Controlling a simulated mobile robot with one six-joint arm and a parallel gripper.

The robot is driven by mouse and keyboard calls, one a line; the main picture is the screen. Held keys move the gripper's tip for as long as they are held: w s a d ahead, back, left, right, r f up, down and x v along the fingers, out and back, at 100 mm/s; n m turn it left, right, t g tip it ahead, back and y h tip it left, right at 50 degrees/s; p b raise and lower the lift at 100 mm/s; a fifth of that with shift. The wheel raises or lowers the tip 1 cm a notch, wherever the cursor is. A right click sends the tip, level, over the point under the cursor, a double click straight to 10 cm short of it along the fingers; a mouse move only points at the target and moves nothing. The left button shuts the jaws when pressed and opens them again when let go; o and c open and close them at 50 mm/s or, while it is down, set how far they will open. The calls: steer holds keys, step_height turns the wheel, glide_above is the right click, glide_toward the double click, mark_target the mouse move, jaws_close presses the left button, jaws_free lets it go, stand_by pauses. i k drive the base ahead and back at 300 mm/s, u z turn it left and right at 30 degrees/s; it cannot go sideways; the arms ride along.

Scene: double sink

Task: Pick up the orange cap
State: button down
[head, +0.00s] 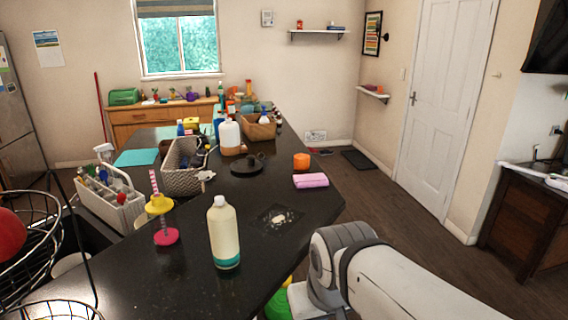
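A short orange cylinder that looks like the orange cap (301,161) stands on the dark counter (310,212), near its right edge. It sits just behind a folded pink cloth (310,180). Nothing in front hides it. My arm comes in at the lower right, beside the counter's right edge and nearer to the camera than the cap. My gripper itself is not visible, so I cannot see its fingers or whether it holds anything.
A cream bottle (224,235) stands on the near counter. A pink-and-yellow stand (161,212) is to its left. A dark candle holder (247,166) and a grey basket (183,180) lie left of the cap. Open floor (400,205) lies right of the counter.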

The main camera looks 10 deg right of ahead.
mark_target(302, 161)
steer(key=z, duration=0.3)
steer(key=k, duration=0.45)
steer(key=z, duration=0.85)
steer(key=k, duration=0.95)
steer(key=z, duration=0.7)
steer(key=i, duration=1.15)
steer(key=u, duration=0.55)
steer(key=i, duration=1.85)
steer(key=u, duration=1.5)
steer(key=i, duration=1.15)
steer(key=u, duration=0.8)
steer(key=k, duration=0.75)
